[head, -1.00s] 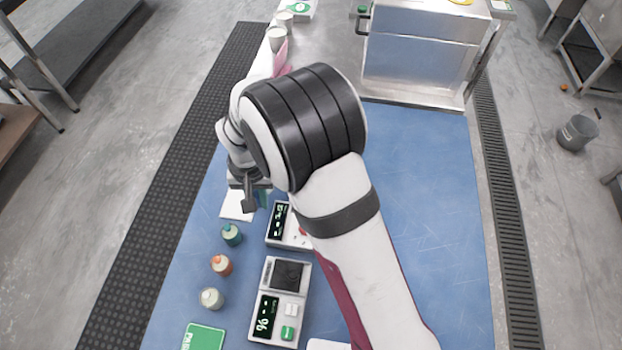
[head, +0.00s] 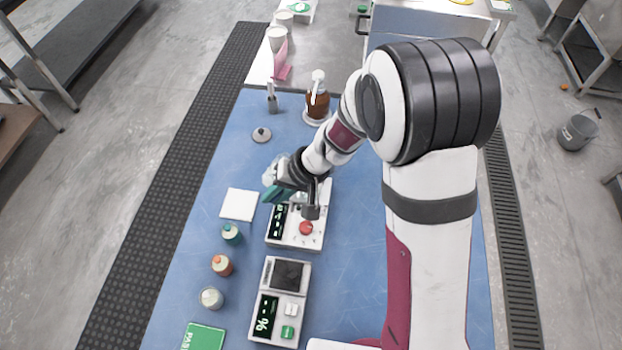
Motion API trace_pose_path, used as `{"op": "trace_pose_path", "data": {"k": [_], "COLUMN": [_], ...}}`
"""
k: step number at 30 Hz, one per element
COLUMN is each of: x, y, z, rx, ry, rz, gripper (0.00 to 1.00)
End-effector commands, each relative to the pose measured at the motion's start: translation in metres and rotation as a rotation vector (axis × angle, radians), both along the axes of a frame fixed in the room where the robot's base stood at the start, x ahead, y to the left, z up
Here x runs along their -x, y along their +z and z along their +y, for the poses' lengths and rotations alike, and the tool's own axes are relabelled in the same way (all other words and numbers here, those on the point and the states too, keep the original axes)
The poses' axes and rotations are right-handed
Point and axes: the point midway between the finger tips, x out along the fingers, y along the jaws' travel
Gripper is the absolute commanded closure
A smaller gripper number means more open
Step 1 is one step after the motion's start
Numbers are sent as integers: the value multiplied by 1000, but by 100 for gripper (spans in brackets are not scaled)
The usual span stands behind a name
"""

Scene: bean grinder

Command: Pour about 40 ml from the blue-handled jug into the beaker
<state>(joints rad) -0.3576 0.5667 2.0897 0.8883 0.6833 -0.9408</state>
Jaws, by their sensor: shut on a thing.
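My gripper (head: 290,194) is shut on the jug's teal-blue handle (head: 275,194). The jug's pale body (head: 270,174) shows only in part, just beyond the handle. It is held above the table, left of the upper device's top plate. I cannot tell how far the jug is tilted or how much liquid is in it. I cannot make out the beaker; my gripper and wrist cover part of the device (head: 284,238), which has a dark display and a red knob.
A white square pad (head: 238,204) lies bare on the blue table. A second device (head: 279,305) sits in front. An amber pump bottle (head: 317,100) and a grey round lid (head: 262,135) are behind. The table's right side is partly clear.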

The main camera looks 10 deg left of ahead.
Motion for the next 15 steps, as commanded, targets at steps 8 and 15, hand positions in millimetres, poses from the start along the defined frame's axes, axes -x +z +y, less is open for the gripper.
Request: {"op": "trace_pose_path", "data": {"k": [8,15], "x": [-1,-1], "y": [-1,0], "z": [-12,-14], "rx": [-166,-226], "ry": [0,0], "rz": [12,15], "gripper": [100,100]}}
